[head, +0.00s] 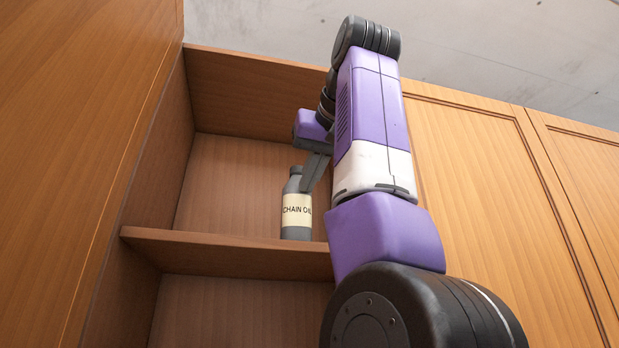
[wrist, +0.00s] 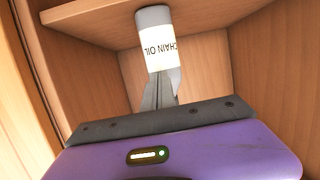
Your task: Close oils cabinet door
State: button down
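The oils cabinet is a wooden cabinet whose left bay stands open. A large wooden panel, apparently its open door (head: 75,130), fills the left of the head view, swung outward. A grey bottle labelled CHAIN OIL (head: 297,211) stands upright on the middle shelf (head: 220,252); it shows upside down in the wrist view (wrist: 158,45). My gripper (head: 308,184) reaches into the bay, its fingers (wrist: 160,88) close together at the bottle's upper part. The bottle's neck is partly hidden, so I cannot tell whether the fingers grip it. The door's handle is not in view.
Closed wooden cabinet doors (head: 475,170) stand to the right of the open bay, partly behind my arm. A lower compartment (head: 235,315) below the shelf looks empty where visible. A grey wall (head: 500,45) shows above the cabinet.

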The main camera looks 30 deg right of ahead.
aim_at(83, 83)
jog(key=k+j, duration=0.15)
jog(key=k, duration=0.35)
jog(key=k+j, duration=0.2)
jog(key=k, duration=0.3)
